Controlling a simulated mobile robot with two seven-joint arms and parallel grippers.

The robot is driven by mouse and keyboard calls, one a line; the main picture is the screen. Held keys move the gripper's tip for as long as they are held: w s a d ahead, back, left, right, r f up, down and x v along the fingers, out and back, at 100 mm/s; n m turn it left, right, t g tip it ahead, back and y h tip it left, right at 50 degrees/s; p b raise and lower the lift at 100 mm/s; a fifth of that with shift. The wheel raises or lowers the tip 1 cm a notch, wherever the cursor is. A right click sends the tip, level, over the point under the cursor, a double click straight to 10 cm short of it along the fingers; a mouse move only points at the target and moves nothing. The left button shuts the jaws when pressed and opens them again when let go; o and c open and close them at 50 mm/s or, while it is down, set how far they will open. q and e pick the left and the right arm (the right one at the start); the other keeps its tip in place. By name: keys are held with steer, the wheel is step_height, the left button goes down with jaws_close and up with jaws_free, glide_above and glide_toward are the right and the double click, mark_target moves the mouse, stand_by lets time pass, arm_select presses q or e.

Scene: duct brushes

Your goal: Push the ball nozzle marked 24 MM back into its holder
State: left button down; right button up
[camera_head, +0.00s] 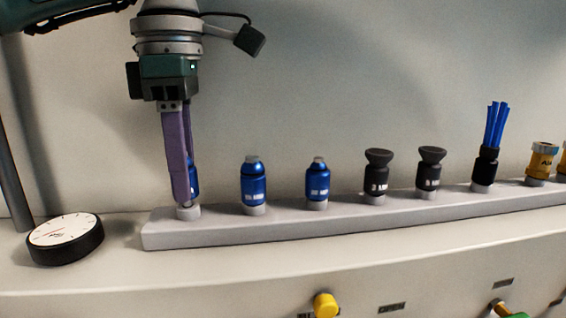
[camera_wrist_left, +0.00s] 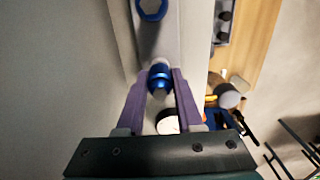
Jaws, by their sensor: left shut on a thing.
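My left gripper (camera_head: 182,198) points straight down at the left end of the grey rack (camera_head: 160,236). Its purple fingers are shut on a blue nozzle (camera_head: 195,178), which they mostly hide. In the left wrist view the blue nozzle (camera_wrist_left: 160,78) shows between the two fingertips (camera_wrist_left: 160,88). It stands upright over a light grey holder collar (camera_head: 188,212); I cannot tell how deep it sits. Its marking is hidden. Two more blue nozzles (camera_head: 254,183) (camera_head: 317,184) stand upright in the rack to the right, with white labels too small to read. My right gripper is out of view.
Further right along the rack stand two black flared nozzles (camera_head: 377,175) (camera_head: 430,172), a blue-bristled brush (camera_head: 487,165) and yellow fittings (camera_head: 541,163). A round dial gauge (camera_head: 66,238) lies left of the rack. A yellow knob (camera_head: 325,305) is on the front below. The wall is close behind.

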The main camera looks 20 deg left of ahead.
arm_select(q)
steer(key=shift+f+b, duration=0.35)
steer(key=shift+f, duration=0.2)
steer(key=shift+c, duration=2.4)
jaws_free()
steer(key=shift+r, duration=0.1)
step_height(320, 180, up, 7)
steer(key=shift+r+b, duration=0.2)
steer(key=shift+b, duration=0.15)
